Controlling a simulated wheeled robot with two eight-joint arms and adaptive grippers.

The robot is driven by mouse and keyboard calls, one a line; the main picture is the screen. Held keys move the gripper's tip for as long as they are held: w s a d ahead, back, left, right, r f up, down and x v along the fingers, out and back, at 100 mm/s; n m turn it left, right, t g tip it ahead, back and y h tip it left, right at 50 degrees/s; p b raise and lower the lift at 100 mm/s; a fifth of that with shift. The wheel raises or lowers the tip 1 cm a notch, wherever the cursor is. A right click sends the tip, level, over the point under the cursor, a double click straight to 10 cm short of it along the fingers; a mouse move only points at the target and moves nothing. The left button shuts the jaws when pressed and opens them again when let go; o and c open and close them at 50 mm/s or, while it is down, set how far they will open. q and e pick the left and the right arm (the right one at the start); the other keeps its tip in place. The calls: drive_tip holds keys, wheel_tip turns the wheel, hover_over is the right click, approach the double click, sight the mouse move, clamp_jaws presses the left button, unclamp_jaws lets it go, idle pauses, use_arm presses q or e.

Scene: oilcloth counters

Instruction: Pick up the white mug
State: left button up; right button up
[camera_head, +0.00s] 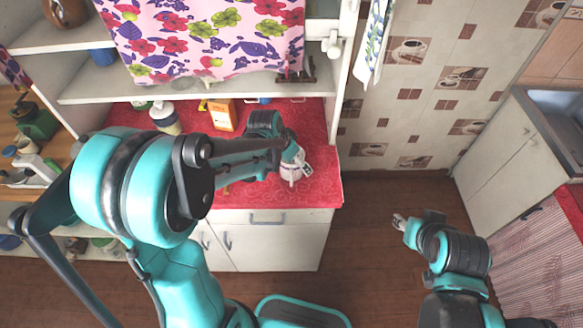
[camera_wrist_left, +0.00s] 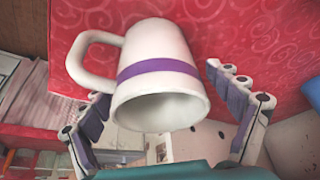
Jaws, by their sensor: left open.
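The white mug (camera_wrist_left: 158,48), with a purple band and a handle on the left, fills the middle of the left wrist view, its mouth facing the camera. In the head view the mug (camera_head: 289,174) is small and partly hidden by my left gripper (camera_head: 301,164), near the front right of the red counter. My left gripper (camera_wrist_left: 158,86) is open, with one finger on each side of the mug; whether either touches it I cannot tell. My right gripper (camera_head: 399,221) is over the floor, away from the counter and too small to read.
The red oilcloth (camera_head: 318,150) covers the counter. An orange box (camera_head: 222,114) and a white jar (camera_head: 165,118) stand behind my left arm. A shelf (camera_head: 190,88) with a floral cloth (camera_head: 205,35) hangs above. Open floor (camera_head: 360,200) lies right of the counter.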

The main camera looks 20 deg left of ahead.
use_arm(q)
drive_tip(key=c, duration=1.5)
